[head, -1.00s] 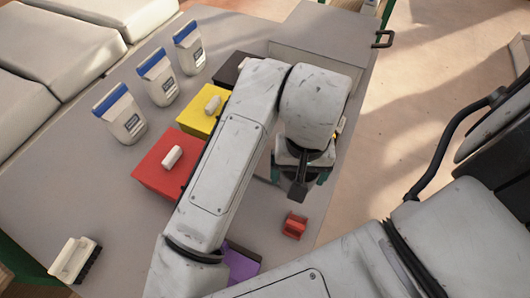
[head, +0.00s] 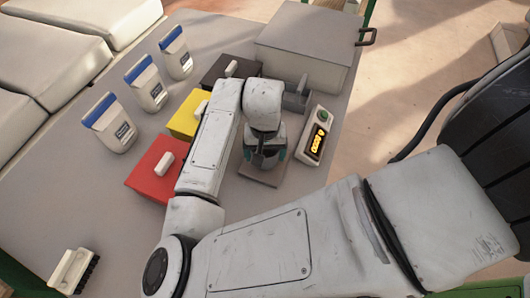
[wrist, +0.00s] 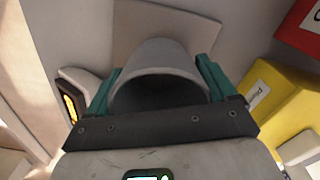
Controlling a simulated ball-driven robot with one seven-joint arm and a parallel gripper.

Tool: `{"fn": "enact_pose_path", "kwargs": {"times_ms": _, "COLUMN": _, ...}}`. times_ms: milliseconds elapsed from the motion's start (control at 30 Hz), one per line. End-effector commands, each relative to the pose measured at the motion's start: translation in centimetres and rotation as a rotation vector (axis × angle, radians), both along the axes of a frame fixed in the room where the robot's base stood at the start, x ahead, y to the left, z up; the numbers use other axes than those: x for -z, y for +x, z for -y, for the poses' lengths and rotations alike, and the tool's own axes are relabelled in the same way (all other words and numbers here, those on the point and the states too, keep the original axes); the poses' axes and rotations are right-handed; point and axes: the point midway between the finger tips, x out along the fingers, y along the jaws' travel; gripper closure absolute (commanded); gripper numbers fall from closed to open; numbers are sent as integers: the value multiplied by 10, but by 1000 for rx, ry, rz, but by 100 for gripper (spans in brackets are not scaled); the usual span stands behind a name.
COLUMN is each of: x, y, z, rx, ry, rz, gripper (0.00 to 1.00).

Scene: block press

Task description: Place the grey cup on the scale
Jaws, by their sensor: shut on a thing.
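The grey cup (wrist: 160,62) sits between the green fingers of my gripper (wrist: 160,80) in the wrist view, its open mouth facing the camera. My gripper (head: 265,153) is shut on it. In the head view the wrist hides the cup. The scale has a flat grey-brown plate (head: 262,179) below my gripper and a lit yellow display (head: 317,143) to the right. The plate also shows beyond the cup in the wrist view (wrist: 150,20), with the display (wrist: 70,104) at the left. I cannot tell whether the cup touches the plate.
Red (head: 150,180), yellow (head: 183,123) and dark (head: 225,72) lidded boxes stand left of the arm. Three blue-topped bags (head: 112,130) stand farther left. A large grey box (head: 310,50) stands at the back, and a brush (head: 72,270) lies at the front left.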

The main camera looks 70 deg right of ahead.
Motion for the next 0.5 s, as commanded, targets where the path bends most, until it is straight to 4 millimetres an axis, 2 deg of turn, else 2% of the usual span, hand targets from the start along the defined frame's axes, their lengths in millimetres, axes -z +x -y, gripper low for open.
{"fn": "enact_pose_path", "kwargs": {"times_ms": 133, "x": 11, "y": 0, "z": 0, "rx": -2, "ry": 0, "rz": 0, "gripper": 45}}
{"fn": "enact_pose_path", "kwargs": {"times_ms": 500, "x": 16, "y": 0, "z": 0, "rx": -1, "ry": -1, "rz": 0, "gripper": 45}}
